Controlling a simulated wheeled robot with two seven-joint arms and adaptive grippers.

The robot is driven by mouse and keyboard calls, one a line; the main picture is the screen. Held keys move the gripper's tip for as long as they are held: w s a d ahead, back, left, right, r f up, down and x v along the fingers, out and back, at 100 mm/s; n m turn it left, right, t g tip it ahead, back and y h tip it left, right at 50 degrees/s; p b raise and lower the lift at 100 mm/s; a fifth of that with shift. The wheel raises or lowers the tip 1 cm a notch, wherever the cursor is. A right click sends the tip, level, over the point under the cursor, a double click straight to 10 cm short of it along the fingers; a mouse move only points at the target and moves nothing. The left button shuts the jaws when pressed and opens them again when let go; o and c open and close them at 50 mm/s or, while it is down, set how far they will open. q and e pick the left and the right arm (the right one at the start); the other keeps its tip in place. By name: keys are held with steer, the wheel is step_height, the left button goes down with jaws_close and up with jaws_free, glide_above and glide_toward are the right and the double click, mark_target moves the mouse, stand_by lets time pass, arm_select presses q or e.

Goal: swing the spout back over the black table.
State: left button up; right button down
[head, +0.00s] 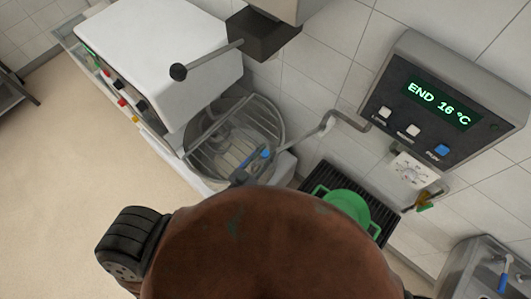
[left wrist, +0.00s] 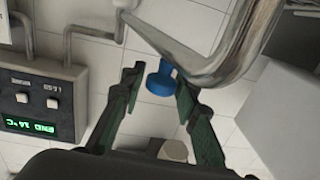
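The metal spout (head: 307,138) runs from the wall and reaches left over the wire-guarded mixer bowl (head: 235,137). A blue grip (head: 265,153) shows near its free end. In the left wrist view, the spout's thick bent pipe (left wrist: 232,45) fills the upper right, and the blue grip (left wrist: 160,82) is between my fingers. My left gripper (left wrist: 160,90) is open around it, with a gap at the left finger. It also shows in the head view (head: 246,169), partly hidden. The black slatted table (head: 318,178) stands right of the bowl. My right gripper is not seen.
A green bucket (head: 347,205) stands on the black table. The wall control box (head: 440,105) reads "END 16 °C". A white machine (head: 150,60) with a lever stands at upper left. A steel basin (head: 485,270) is at lower right. A brown rounded shape hides the lower middle.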

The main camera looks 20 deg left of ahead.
arm_select(q)
steer(key=shift+o, duration=1.1)
steer(key=v, duration=1.2)
